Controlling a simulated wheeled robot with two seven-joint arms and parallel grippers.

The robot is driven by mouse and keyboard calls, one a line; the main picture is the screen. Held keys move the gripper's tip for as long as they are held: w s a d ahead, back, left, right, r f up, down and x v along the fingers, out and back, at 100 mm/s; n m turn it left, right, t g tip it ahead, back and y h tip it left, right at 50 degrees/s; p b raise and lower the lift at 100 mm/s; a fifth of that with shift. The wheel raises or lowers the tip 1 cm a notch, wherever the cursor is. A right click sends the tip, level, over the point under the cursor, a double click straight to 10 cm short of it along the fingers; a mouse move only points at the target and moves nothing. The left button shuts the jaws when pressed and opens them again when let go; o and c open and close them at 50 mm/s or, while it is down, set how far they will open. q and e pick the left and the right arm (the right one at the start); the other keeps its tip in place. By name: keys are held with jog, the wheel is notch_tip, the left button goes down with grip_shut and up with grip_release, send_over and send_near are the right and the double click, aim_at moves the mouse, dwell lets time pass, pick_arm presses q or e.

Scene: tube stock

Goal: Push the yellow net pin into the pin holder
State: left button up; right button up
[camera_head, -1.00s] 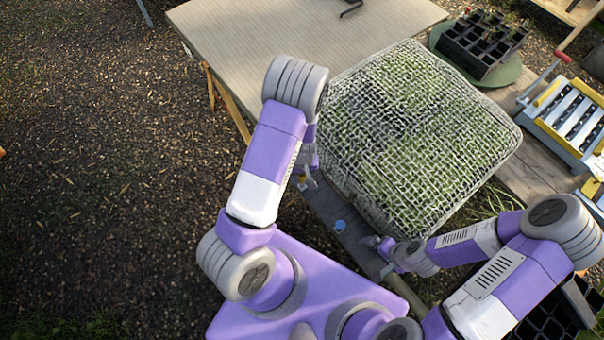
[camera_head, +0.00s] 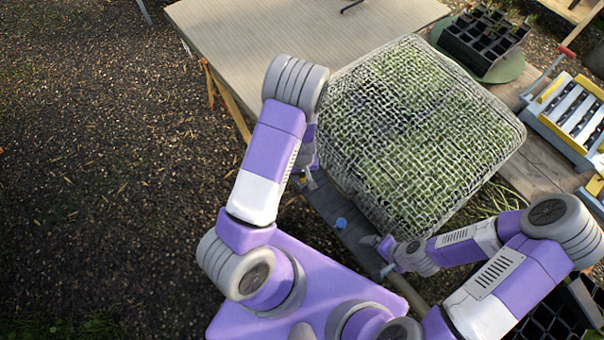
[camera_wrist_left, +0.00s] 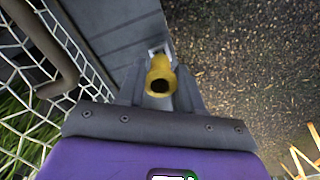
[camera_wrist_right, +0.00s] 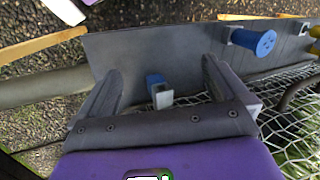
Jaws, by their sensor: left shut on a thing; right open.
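The yellow net pin (camera_wrist_left: 160,78) is held between the fingers of my left gripper (camera_wrist_left: 160,86), hollow end towards the camera. A pale metal holder (camera_wrist_left: 157,48) shows right behind the pin, at the edge of the dark board; how deep the pin sits in it is hidden. In the head view my left gripper (camera_head: 308,180) is at the board's upper end, mostly behind my arm. My right gripper (camera_wrist_right: 160,95) is open at the board's lower end, a blue pin (camera_wrist_right: 154,80) and metal holder (camera_wrist_right: 162,97) between its fingers, untouched.
Another blue pin (camera_wrist_right: 262,42) stands on the board (camera_wrist_right: 140,45) between the grippers; it also shows in the head view (camera_head: 341,223). White netting (camera_head: 420,130) covers green plants beside the board. A wooden table (camera_head: 290,40) stands behind, a black cell tray (camera_head: 484,40) at upper right.

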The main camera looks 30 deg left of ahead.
pick_arm(q)
jog(key=shift+f+b, duration=0.45)
jog(key=shift+f, duration=0.1)
pick_arm(e)
jog(key=shift+f, duration=0.5)
pick_arm(q)
jog(key=o, duration=1.6)
jog(key=shift+o, duration=0.2)
jog(key=shift+r, duration=0.15)
pick_arm(e)
jog(key=shift+r, duration=0.15)
pick_arm(q)
jog(key=shift+r+p, duration=1.1)
pick_arm(e)
jog(key=shift+r, duration=0.95)
pick_arm(q)
jog(key=shift+r+p, duration=2.5)
jog(key=shift+r, duration=0.3)
pick_arm(e)
notch_tip(320, 180, up, 5)
jog(key=shift+f, duration=0.1)
